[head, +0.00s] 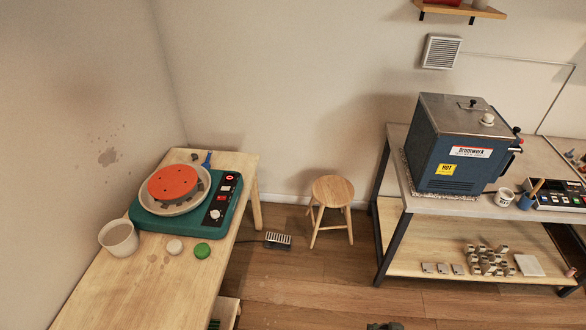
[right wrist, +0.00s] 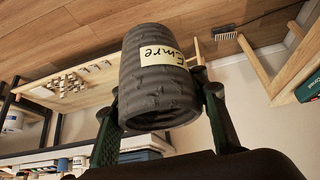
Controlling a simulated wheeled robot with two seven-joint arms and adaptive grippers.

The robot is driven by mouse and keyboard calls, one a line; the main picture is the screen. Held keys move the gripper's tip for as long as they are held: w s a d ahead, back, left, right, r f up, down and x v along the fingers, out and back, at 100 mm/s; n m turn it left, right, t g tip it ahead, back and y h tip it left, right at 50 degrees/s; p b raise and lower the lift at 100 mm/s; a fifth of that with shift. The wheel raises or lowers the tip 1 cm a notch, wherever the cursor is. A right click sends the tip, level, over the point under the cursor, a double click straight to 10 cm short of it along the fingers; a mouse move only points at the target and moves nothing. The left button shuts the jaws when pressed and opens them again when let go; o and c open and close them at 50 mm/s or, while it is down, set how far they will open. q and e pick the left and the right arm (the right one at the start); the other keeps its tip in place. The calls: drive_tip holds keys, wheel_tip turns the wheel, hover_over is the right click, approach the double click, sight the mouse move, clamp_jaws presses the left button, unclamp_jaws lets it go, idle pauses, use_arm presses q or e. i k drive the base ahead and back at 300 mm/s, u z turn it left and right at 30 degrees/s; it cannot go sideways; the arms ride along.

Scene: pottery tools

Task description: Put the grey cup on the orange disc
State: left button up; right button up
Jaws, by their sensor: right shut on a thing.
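The grey cup (right wrist: 150,70) fills the middle of the right wrist view. It is dark and ribbed, with a cream label reading "Emre". My right gripper (right wrist: 160,108) is shut on it, one finger on each side. In the head view only a dark bit of my right gripper (head: 385,326) shows at the bottom edge, and I cannot make out the cup there. The orange disc (head: 173,182) lies bare on the round grey pan of a green pottery wheel (head: 222,205), on the left wooden table. My left gripper is not in view.
On the left table (head: 120,285) a pale bucket (head: 118,238) stands in front of the wheel, with a white lump (head: 174,247) and a green one (head: 202,250) beside it. A stool (head: 333,192) stands on open floor. A blue kiln (head: 465,145) sits on the right bench.

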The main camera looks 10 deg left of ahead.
sight(173, 181)
drive_tip(key=i, duration=1.95)
drive_tip(key=u, duration=3.3)
drive_tip(key=i, duration=0.5)
